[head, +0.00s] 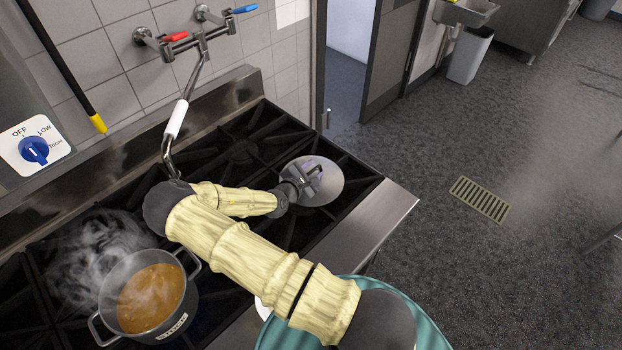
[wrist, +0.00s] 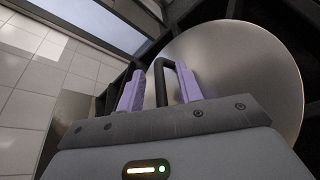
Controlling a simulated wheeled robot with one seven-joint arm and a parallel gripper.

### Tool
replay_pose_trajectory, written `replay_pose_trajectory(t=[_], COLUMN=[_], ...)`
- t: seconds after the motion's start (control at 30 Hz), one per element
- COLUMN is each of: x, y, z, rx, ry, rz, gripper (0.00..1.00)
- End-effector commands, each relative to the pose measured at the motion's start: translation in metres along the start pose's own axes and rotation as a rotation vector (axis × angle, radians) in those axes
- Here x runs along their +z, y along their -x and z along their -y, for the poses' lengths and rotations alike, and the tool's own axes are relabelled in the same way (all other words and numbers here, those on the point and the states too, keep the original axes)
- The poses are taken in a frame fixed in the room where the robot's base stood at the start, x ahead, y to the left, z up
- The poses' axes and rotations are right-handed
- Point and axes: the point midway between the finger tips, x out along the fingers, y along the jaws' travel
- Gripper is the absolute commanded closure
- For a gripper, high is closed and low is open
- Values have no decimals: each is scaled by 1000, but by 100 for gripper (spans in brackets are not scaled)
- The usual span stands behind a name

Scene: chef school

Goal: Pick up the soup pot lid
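The soup pot lid (head: 328,192) is a round silver disc lying on the black stove grates at the right end of the stove. In the wrist view the lid (wrist: 240,65) fills the right side, with its dark loop handle (wrist: 161,85) upright near its edge. My gripper (head: 305,178) is at the lid's handle. In the wrist view the purple fingers (wrist: 160,72) are apart, with part of the handle between them. A gap shows between the left finger and the handle; contact on the right finger is unclear. The lid's left part is partly hidden by my gripper.
A steaming grey pot (head: 188,318) of orange-brown soup stands uncovered on the stove at lower left. A pot-filler faucet (head: 175,118) with red and blue handles hangs from the tiled wall behind my arm. The steel stove edge (head: 375,215) borders open floor at right.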

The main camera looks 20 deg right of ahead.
Motion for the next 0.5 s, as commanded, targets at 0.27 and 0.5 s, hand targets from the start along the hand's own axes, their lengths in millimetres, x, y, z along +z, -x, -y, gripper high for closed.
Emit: replay_pose_trajectory(t=[0.27,0.5], x=[0,-1], y=[0,1], z=[1,0], rx=[-1,2], ry=[-1,1], rz=[1,-1], gripper=[64,88])
